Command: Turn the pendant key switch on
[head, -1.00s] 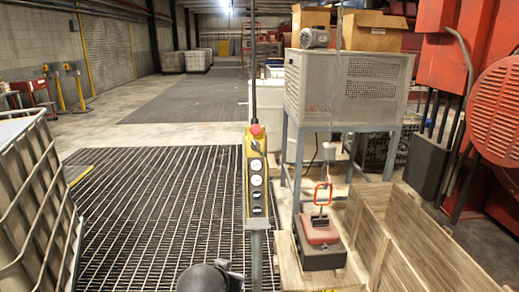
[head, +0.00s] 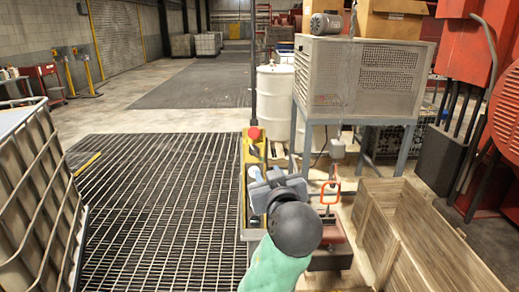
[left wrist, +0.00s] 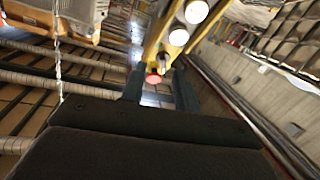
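The yellow pendant (head: 244,180) hangs upright on a dark cable at the centre of the head view. A red button (head: 254,133) tops it, and the dark key switch (head: 254,151) sits just below that. My left gripper (head: 259,178) is in front of the pendant's face, a little below the switch, and hides most of the lower buttons. In the left wrist view, its two blue-grey fingers stand apart with nothing held between them. The red button (left wrist: 153,78) shows between them, with white buttons (left wrist: 178,37) above. The switch's setting is too small to read. My right gripper is out of view.
A grey metal cabinet (head: 325,75) on a blue stand is behind and right. A red-handled block (head: 330,240) and wooden crates (head: 420,235) stand at the lower right. A caged tank (head: 35,200) is at left. The floor grating (head: 150,190) looks clear.

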